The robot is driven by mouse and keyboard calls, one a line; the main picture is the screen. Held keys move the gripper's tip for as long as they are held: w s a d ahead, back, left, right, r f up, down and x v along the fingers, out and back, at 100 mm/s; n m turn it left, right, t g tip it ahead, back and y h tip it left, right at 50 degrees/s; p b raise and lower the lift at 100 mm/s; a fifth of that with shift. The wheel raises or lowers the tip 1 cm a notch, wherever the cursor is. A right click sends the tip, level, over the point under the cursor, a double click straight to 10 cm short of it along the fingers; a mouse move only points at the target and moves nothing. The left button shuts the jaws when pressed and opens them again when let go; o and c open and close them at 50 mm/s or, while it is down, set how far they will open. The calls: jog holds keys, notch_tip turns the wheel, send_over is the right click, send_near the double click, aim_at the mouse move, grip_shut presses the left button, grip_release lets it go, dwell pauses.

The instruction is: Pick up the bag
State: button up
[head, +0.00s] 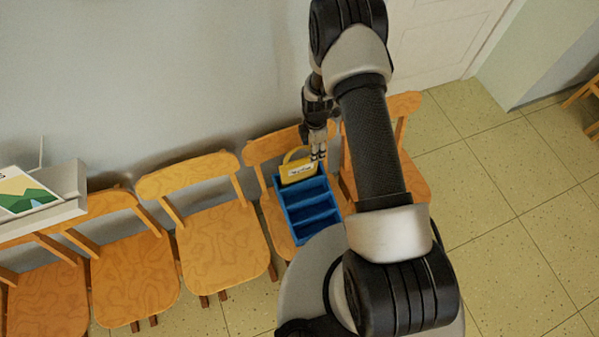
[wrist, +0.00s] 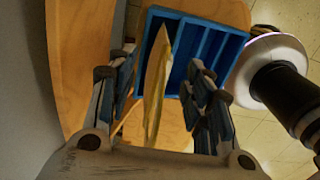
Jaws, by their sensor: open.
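The yellow bag (head: 298,171), with a handle loop and a pale label, stands at the wall-side end of a blue divided tray (head: 308,204) on a wooden chair. In the wrist view the bag (wrist: 156,85) appears edge-on, thin and upright, in front of the blue tray (wrist: 228,30). My gripper (head: 318,154) is right by the bag in the head view. In the wrist view the open fingers of my gripper (wrist: 160,95) lie on either side of the bag, with visible gaps to both. The bag's lower part is partly hidden.
Wooden chairs (head: 212,225) stand in a row along the grey wall (head: 150,80), one on each side of the tray's chair. A white ledge with a picture (head: 28,195) is at the left. Tiled floor (head: 480,200) is clear at right.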

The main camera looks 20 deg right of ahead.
aim_at(300, 166)
notch_tip(300, 166, down, 6)
jog(key=shift+s+d+r+b, duration=0.1)
jog(key=shift+s+b, duration=0.05)
jog(key=shift+b, duration=0.8)
jog(key=shift+r, duration=0.1)
jog(key=shift+c, duration=0.6)
grip_shut()
